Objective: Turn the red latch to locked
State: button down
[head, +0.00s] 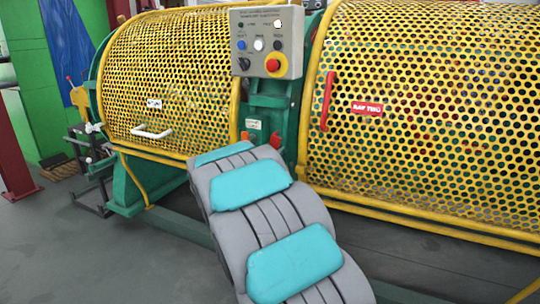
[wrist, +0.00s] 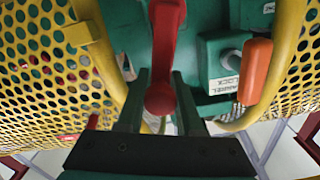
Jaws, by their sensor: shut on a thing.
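The red latch (wrist: 167,38) is a lever with a round knob at its end, on the green machine frame between the two yellow guards. In the wrist view it runs from the top edge down to the middle. My gripper (wrist: 160,92) has one dark finger on each side of the latch at its knob end and is shut on it. In the head view a small red part of the latch (head: 275,140) shows just above my arm, which hides my gripper. I cannot read from the pictures whether the latch stands at locked.
An orange handle (wrist: 255,70) stands beside the latch, near a green box (wrist: 224,66) with a label partly reading LOCK. Above is a grey control panel (head: 267,42) with a red emergency button. Perforated yellow guards (head: 430,100) flank the gap. Floor is clear at the left front.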

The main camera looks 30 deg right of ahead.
jog(key=s+f+m+b, duration=0.1)
jog(key=m+b, duration=0.1)
jog(key=m, duration=0.1)
jog(key=s+d+f+m+b, duration=0.1)
jog(key=m+b, duration=0.1)
jog(key=b, duration=0.1)
jog(key=s+d+f+m+b, duration=0.1)
jog(key=m+b, duration=0.2)
jog(key=shift+s+d+f+m, duration=0.1)
jog(key=shift+d+m, duration=0.15)
jog(key=shift+m, duration=0.05)
dwell(0.3)
jog(key=c, duration=0.6)
grip_release()
jog(key=shift+f, duration=0.1)
jog(key=shift+o, duration=0.2)
